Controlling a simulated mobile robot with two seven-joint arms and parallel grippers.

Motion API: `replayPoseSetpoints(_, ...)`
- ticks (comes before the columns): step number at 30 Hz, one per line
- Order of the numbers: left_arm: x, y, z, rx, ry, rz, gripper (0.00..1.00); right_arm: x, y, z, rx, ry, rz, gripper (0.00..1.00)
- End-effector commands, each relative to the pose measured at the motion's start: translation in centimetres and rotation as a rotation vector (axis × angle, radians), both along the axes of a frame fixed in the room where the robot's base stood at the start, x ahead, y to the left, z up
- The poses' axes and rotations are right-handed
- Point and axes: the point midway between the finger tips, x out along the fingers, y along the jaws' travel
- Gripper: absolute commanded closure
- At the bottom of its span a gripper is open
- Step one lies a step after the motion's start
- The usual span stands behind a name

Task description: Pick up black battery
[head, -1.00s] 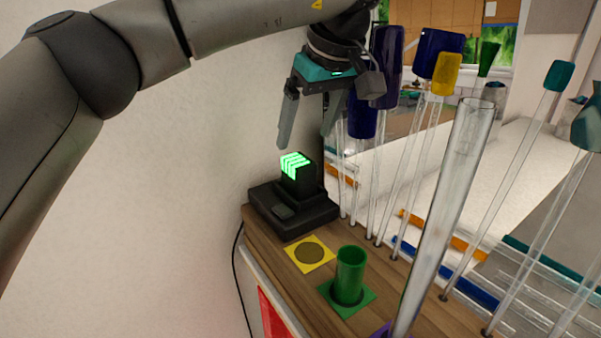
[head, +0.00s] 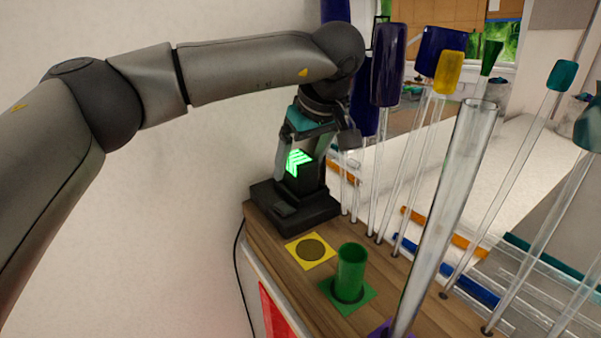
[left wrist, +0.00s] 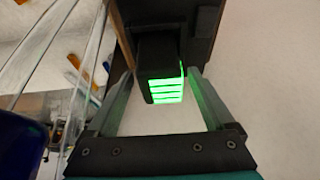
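The black battery (head: 304,174) stands upright in a black charger base (head: 313,211) on the wooden counter, with glowing green bars on its upper part. In the left wrist view the battery (left wrist: 158,62) lies between the fingertips, its green bars facing the camera. My left gripper (head: 299,174) points down over the battery with one finger on each side. In the left wrist view the gripper (left wrist: 156,80) is open, and gaps show between the fingers and the battery. My right gripper is not in view.
A green cup (head: 351,272) stands on a green square, beside a yellow square (head: 310,250) with a round hole. A tall glass tube (head: 450,200) and several glass rods with coloured ends stand close to the right. A pale wall (head: 140,230) is on the left.

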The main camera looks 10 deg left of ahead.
Motion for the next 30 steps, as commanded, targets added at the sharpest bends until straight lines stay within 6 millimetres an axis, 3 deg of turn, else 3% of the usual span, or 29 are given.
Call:
replayPoseSetpoints(2, -0.01, -0.02, 0.02, 0.000, 0.000, 0.000, 0.23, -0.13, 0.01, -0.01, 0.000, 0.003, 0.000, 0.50)
replayPoseSetpoints(22, -0.02, -0.05, 0.07, 0.000, 0.000, 0.000, 0.99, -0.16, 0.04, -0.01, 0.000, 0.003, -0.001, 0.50)
replayPoseSetpoints(30, 0.01, -0.06, 0.16, -0.001, -0.002, 0.000, 1.00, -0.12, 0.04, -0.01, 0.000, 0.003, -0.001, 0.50)
